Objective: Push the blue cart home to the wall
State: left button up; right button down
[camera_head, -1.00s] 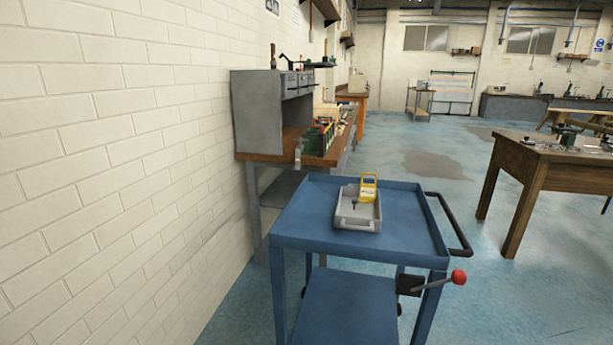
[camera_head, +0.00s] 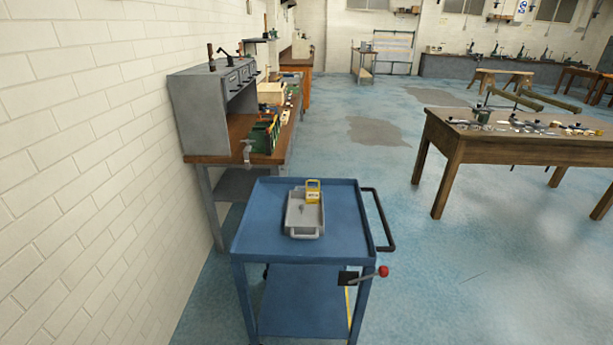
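The blue cart (camera_head: 262,225) stands on the blue floor in the lower middle of the head view. It has a top tray, a lower shelf (camera_head: 305,300), a black push handle (camera_head: 380,220) on its right side and a lever with a red knob (camera_head: 384,271) at its near right corner. A grey bin (camera_head: 304,229) with a yellow item (camera_head: 313,190) sits on its top. The white brick wall (camera_head: 90,170) runs along the left, with a strip of floor between it and the cart. Neither of my grippers is in view.
A workbench (camera_head: 205,157) with a grey drawer cabinet (camera_head: 202,115) stands against the wall just behind the cart. A wooden table (camera_head: 480,150) with tools stands to the right. The floor (camera_head: 480,275) right of the cart is clear.

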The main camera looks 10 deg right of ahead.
aim_at(304, 296)
jog(key=l, duration=1.1)
jog(key=i+l, duration=0.15)
jog(key=l, duration=0.95)
